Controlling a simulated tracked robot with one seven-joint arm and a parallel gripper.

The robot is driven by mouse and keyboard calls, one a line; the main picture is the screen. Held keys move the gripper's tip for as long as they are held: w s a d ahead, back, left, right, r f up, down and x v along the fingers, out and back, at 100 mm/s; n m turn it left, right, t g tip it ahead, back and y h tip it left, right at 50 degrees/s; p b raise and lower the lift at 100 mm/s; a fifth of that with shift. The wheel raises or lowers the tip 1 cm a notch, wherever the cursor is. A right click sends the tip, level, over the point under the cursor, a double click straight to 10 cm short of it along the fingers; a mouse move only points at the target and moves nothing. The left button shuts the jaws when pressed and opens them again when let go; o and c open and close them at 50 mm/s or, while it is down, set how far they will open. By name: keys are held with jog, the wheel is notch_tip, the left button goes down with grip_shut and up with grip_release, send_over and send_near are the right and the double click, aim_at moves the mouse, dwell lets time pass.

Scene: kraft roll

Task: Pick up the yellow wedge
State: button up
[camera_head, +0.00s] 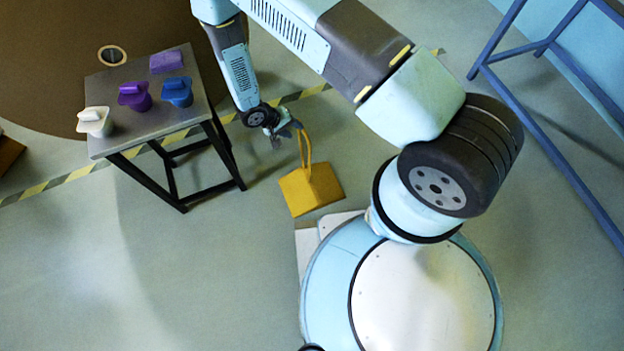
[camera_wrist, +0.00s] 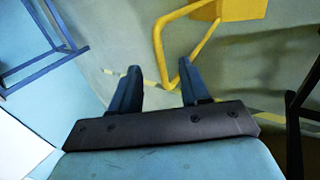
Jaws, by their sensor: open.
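The yellow wedge (camera_head: 312,190) rests on the floor in the head view, with a tall yellow loop handle (camera_head: 309,150) standing up from it. My gripper (camera_head: 283,132) is beside the upper part of the loop, on its left. In the wrist view my gripper (camera_wrist: 160,78) is open, with two dark blue fingers apart. The end of the loop (camera_wrist: 160,50) shows between the fingertips, nearer the right finger; I cannot tell whether they touch. The wedge's body (camera_wrist: 240,9) is cut off by the top edge there.
A grey-topped table (camera_head: 135,75) at the left carries a white item (camera_head: 95,122), a purple one (camera_head: 135,96), a blue one (camera_head: 177,92) and a purple block (camera_head: 166,61). A blue metal frame (camera_head: 560,135) stands at the right. The lower-left floor is mostly clear.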

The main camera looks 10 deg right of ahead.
aim_at(306, 136)
jog(key=x, duration=0.5)
jog(key=shift+d+f, duration=0.1)
jog(key=shift+f, duration=0.05)
jog(key=shift+s+x, duration=0.15)
jog(key=shift+x, duration=1.3)
jog(key=shift+s+x, duration=0.1)
jog(key=shift+x, duration=1.35)
jog(key=shift+d, duration=0.1)
jog(key=shift+c, duration=0.2)
grip_shut()
